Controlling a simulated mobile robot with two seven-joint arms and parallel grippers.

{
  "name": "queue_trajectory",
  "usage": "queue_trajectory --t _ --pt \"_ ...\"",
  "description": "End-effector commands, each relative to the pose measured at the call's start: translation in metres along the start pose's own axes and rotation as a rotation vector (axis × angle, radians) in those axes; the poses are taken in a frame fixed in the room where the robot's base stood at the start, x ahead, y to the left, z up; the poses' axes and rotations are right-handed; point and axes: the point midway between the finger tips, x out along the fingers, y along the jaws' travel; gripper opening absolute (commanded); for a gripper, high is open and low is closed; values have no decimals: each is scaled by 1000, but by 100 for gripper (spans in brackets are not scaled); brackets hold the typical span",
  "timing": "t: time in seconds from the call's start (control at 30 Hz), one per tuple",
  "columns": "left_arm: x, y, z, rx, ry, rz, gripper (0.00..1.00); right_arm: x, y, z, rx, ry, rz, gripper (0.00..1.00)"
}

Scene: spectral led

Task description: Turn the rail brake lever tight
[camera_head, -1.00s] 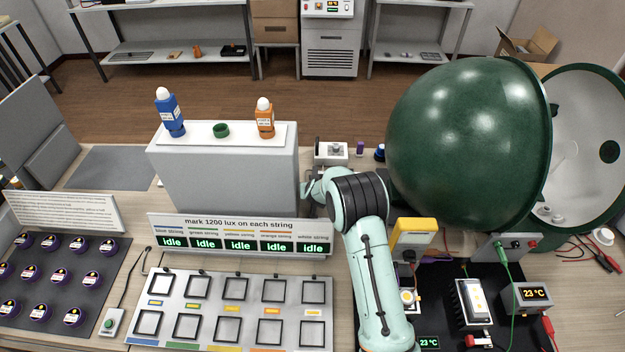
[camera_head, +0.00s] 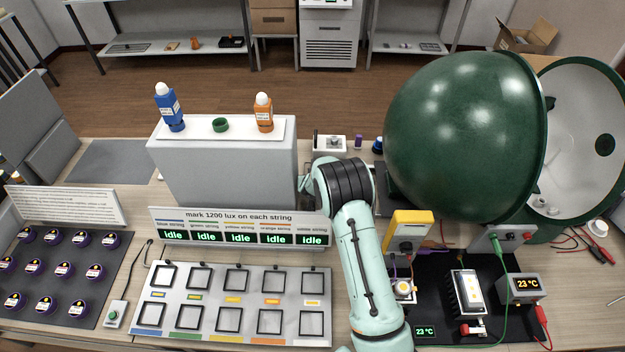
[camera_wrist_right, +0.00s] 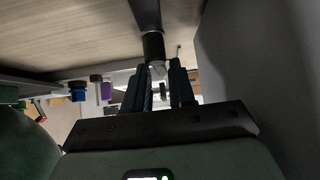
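My right arm crosses the middle of the head view, and its gripper is hidden behind the arm and the grey box. In the right wrist view my right gripper (camera_wrist_right: 165,85) shows two dark fingers with a gap between them. A black cylinder on a dark bar (camera_wrist_right: 153,45) stands just beyond the fingertips; I cannot tell for sure whether it is the rail brake lever. A small pale part shows near the tips, and whether they touch it is unclear. No lever can be made out in the head view. My left gripper is out of view.
A large green sphere (camera_head: 465,135) stands open at the right of the arm. A grey box (camera_head: 225,170) with bottles on top is left of it. A small white device (camera_head: 330,145) sits behind.

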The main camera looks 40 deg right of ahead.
Motion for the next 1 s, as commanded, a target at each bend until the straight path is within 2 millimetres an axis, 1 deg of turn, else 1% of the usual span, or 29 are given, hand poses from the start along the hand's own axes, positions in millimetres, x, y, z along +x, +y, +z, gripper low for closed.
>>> queue_trajectory --t 0.17,0.27,0.4,0.47,0.87,1.0 --pt "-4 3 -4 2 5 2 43 -8 -1 -10 1 5 -2 24" --pt "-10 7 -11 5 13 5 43 -20 -2 -24 1 7 -3 24" --pt "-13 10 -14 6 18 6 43 -44 -4 -47 -1 9 -5 24" --pt "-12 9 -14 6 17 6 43 -50 -3 -52 -3 5 -3 24" --pt "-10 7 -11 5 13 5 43 -98 -2 -97 -4 3 -3 24" --pt "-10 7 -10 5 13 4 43 -116 -2 -115 -4 4 -3 24"
